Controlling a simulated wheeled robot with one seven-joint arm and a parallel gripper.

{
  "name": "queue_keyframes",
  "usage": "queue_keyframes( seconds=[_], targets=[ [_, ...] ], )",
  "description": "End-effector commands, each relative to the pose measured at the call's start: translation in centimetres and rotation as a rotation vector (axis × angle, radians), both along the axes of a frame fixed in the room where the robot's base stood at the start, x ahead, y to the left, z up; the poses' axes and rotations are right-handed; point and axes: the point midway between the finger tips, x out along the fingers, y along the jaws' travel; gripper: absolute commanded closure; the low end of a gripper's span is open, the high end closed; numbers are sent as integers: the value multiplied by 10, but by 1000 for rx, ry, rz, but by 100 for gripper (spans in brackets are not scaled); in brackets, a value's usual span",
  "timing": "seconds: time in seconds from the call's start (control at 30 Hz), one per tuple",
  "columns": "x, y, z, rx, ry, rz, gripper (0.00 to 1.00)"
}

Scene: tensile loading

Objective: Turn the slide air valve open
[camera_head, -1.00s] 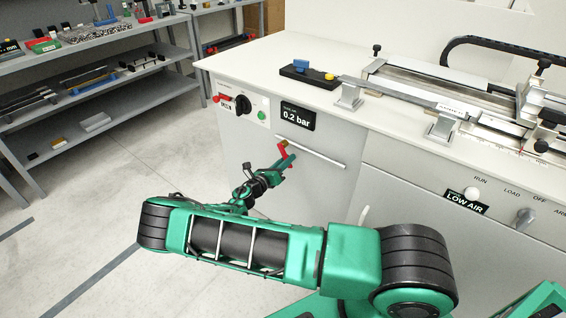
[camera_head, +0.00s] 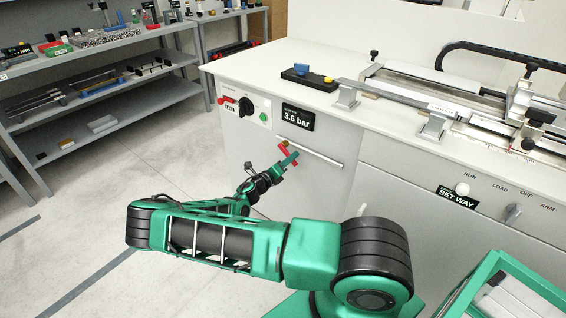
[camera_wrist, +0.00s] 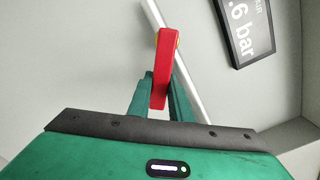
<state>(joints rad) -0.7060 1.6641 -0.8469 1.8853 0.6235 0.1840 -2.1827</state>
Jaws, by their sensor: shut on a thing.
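The slide air valve shows as a red lever (camera_head: 282,150) with a yellow spot, on the pale front panel of the bench. In the wrist view the red lever (camera_wrist: 162,70) stands upright between my two green fingers. My gripper (camera_head: 287,161) is shut on the lever, and the fingers (camera_wrist: 160,95) touch its sides low down. The lever's base and pivot are mostly hidden. Above it, the air display (camera_head: 297,117) reads 3.6 bar; only part of the display (camera_wrist: 245,28) shows in the wrist view.
A bar handle (camera_head: 317,156) runs just right of my gripper. Floor (camera_head: 85,215) is clear at left.

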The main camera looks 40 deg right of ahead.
Motion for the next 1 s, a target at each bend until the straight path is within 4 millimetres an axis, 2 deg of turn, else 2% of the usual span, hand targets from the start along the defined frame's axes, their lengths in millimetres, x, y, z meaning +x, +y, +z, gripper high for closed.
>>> queue_keyframes(
  seconds=[0.3,0.33,0.4,0.77,0.87,1.0],
  targets=[
    [-2,-3,0,0,1,-6,100],
    [-2,-3,0,0,1,-6,79],
    [-2,-3,0,0,1,-6,62],
    [-2,0,0,1,0,-3,62],
    [-4,9,0,1,0,-3,62],
    [-10,33,-1,3,1,0,62]
  ],
)
